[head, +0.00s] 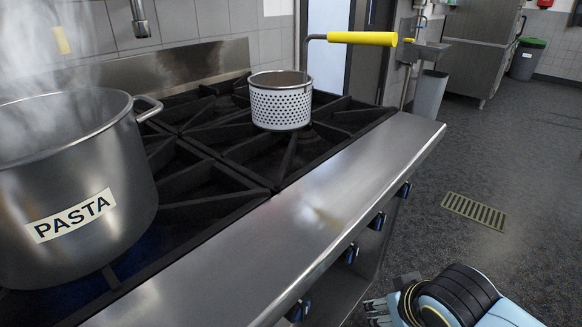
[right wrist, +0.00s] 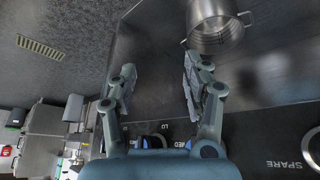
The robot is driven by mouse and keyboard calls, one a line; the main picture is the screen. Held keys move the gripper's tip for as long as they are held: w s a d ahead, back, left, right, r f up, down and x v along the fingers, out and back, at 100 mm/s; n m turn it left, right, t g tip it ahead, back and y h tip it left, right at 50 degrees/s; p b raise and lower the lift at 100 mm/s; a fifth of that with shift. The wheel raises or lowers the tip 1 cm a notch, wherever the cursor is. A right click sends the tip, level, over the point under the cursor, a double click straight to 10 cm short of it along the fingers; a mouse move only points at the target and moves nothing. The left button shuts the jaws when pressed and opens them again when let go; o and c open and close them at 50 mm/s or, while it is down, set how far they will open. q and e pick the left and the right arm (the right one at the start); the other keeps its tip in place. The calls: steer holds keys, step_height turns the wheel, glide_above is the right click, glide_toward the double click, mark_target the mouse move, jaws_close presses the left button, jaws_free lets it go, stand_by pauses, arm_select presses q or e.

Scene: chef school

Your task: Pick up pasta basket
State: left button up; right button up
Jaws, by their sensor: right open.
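The pasta basket (head: 281,104) is a pale perforated metal cylinder standing upright on the stove's black grates. Its bent rod rises above the rim to a yellow handle (head: 362,38) that points right over the stove's front edge. A big steel pot (head: 75,190) labelled PASTA stands at the left of the stove, steaming. My right gripper (head: 377,311) is low at the bottom of the head view, in front of the stove and well below and apart from the basket. In the right wrist view its fingers (right wrist: 157,68) are spread with nothing between them. My left gripper is not in view.
The stove's steel front ledge (head: 300,235) and knobs (head: 377,221) lie between my right arm and the basket. The right wrist view shows a steel pot (right wrist: 215,28) and an upside-down SPARE label (right wrist: 290,165). The floor near the drain grate (head: 474,211) is clear.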

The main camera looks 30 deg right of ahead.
mark_target(349, 40)
step_height(349, 40, up, 21)
steer(key=m+t+p, duration=0.2)
steer(key=w+r+m+t, duration=0.1)
steer(key=w+r+m, duration=0.1)
steer(key=w, duration=0.1)
steer(key=w+d+r+m+t+h, duration=0.1)
steer(key=w+r+m+t, duration=0.1)
steer(key=w, duration=0.1)
steer(key=w+d+r+m+t+h, duration=0.1)
steer(key=w+r+m, duration=0.1)
steer(key=w, duration=0.1)
steer(key=shift+w+r+m+t, duration=0.15)
steer(key=shift+w+m+t, duration=0.1)
steer(key=shift+m+t, duration=0.05)
steer(key=w+r+m+t, duration=0.2)
steer(key=w+r, duration=0.2)
steer(key=w+r+m+t, duration=0.2)
steer(key=w+r, duration=0.1)
steer(key=r, duration=0.1)
steer(key=w+r+m+t+p, duration=0.1)
steer(key=w+r+m+t, duration=0.1)
steer(key=w+r, duration=0.2)
steer(key=shift+w+d+r+m+h, duration=0.3)
steer(key=shift+d+r+m, duration=0.1)
steer(key=shift+w, duration=0.35)
steer(key=shift+t, duration=0.3)
steer(key=p+x, duration=0.2)
steer(key=x, duration=0.3)
steer(key=shift+w+d, duration=0.2)
jaws_close()
